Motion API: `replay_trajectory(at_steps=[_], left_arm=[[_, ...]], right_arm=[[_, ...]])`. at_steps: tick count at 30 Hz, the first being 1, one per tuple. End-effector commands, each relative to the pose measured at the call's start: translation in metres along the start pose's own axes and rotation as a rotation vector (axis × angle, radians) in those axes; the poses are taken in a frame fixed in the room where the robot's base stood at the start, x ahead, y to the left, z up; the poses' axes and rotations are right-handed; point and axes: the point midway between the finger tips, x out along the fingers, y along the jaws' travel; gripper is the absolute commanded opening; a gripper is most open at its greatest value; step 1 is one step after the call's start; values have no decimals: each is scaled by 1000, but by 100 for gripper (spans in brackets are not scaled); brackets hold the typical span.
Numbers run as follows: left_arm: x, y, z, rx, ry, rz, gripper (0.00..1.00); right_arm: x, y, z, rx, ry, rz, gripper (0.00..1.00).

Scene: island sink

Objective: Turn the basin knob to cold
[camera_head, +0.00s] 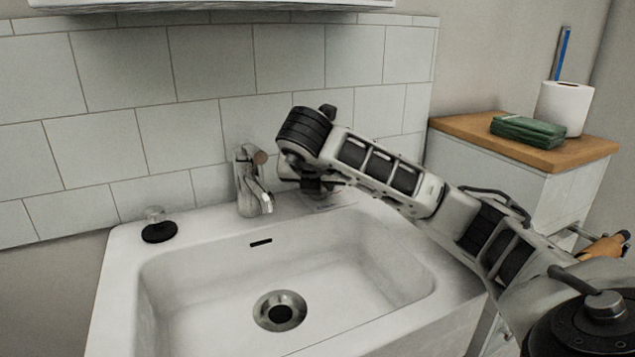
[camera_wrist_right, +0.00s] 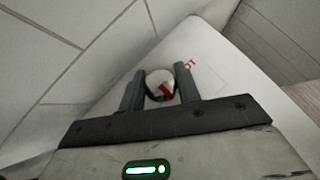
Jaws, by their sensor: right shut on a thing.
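In the right wrist view, a round basin knob (camera_wrist_right: 160,85), pale with a red mark on its top, sits between the two dark fingers of my right gripper (camera_wrist_right: 159,88). The fingers are closed on its sides. Red lettering (camera_wrist_right: 190,64), of which "OT" can be read, is printed on the white surface beside it. In the head view, my right gripper (camera_head: 318,186) is low at the sink's back right edge; its wrist hides the knob. The metal faucet (camera_head: 250,182) stands left of it. My left gripper is in neither view.
The white sink (camera_head: 190,262) has an empty basin with a drain (camera_head: 280,311). A small clear-topped black fitting (camera_head: 158,230) sits at its back left corner. A tiled wall (camera_head: 95,140) rises close behind. A cabinet (camera_head: 590,151) at right holds a paper roll (camera_head: 564,106) and green package (camera_head: 527,131).

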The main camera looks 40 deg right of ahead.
Motion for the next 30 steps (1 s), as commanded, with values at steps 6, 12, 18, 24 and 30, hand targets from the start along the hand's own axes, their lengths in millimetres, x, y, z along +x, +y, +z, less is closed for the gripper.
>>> replay_trajectory(at_steps=[6,12,18,24,30], left_arm=[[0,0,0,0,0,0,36],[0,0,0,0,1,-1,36],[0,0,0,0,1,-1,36],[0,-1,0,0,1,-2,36],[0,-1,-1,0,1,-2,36]], right_arm=[[-1,0,1,23,-1,-20,10],[0,0,1,26,-1,-23,10],[0,0,1,26,-1,-23,38],[0,0,0,24,-1,-23,55],[-2,0,2,24,-1,-23,55]])
